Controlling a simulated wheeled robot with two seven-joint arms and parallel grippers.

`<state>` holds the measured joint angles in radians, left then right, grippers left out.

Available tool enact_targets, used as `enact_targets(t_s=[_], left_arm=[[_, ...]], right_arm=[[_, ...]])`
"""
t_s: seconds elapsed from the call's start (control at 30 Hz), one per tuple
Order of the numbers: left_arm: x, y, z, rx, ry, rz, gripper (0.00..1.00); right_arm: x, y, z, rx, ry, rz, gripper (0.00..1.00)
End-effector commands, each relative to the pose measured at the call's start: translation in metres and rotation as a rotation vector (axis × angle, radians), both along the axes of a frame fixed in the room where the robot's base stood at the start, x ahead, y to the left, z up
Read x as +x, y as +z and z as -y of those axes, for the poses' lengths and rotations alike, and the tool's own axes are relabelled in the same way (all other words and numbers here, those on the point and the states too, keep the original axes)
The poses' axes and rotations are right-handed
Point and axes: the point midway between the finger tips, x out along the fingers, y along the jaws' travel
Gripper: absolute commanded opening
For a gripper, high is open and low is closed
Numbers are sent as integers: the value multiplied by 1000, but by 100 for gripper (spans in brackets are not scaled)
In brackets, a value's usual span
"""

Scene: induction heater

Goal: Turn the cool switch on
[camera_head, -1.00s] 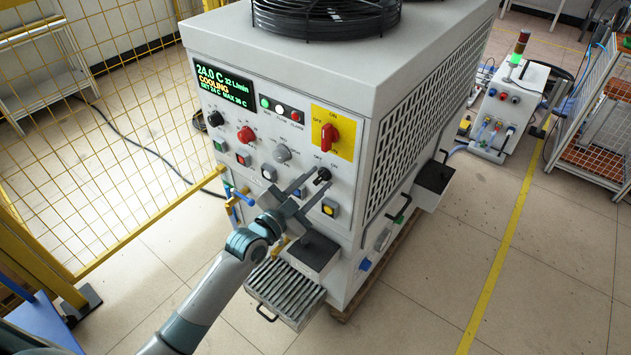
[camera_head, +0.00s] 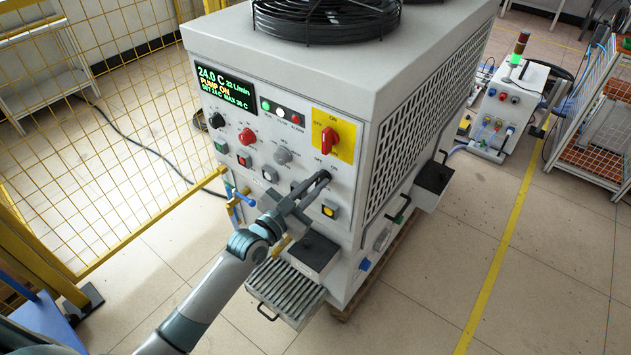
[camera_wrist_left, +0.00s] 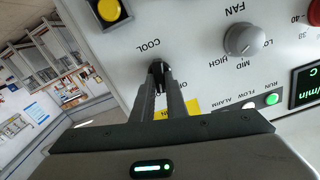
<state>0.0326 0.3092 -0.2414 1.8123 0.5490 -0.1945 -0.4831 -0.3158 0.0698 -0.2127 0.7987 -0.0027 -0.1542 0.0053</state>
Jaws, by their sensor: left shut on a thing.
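The chiller's front panel (camera_head: 262,150) carries a display (camera_head: 225,88) that reads 24.0 C, 32 L/min and PUMP ON. My left gripper (camera_head: 322,178) reaches the lower right of the panel. Its fingers are shut on the black cool switch, which the fingers mostly hide in the head view. In the left wrist view the cool switch (camera_wrist_left: 157,72) sits between the fingertips (camera_wrist_left: 158,84), beside the COOL label. My right gripper is not in view.
Near the cool switch are a yellow button (camera_head: 329,209), a grey fan knob (camera_head: 282,155) and a red main switch (camera_head: 329,139) on a yellow plate. A black box (camera_head: 315,251) and a drawer-like grille (camera_head: 286,290) project below.

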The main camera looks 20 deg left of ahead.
Motion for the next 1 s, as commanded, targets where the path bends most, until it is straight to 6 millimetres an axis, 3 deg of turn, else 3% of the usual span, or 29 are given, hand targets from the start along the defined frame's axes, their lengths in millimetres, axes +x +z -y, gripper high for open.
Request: enact_targets(t_s=[0.13, 0.43, 0.47, 0.53, 1.0], left_arm=[[0, 1, -1, -70, 0, -27, 0], [0, 0, -1, -81, 0, -29, 0], [0, 0, -1, -81, 0, -29, 17], [0, 0, -1, -81, 0, -29, 31], [-6, -1, -3, -80, 0, -29, 31]], right_arm=[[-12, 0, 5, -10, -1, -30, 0], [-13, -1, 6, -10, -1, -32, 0], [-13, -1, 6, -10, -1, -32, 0], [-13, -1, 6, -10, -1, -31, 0], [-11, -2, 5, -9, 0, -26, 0]])
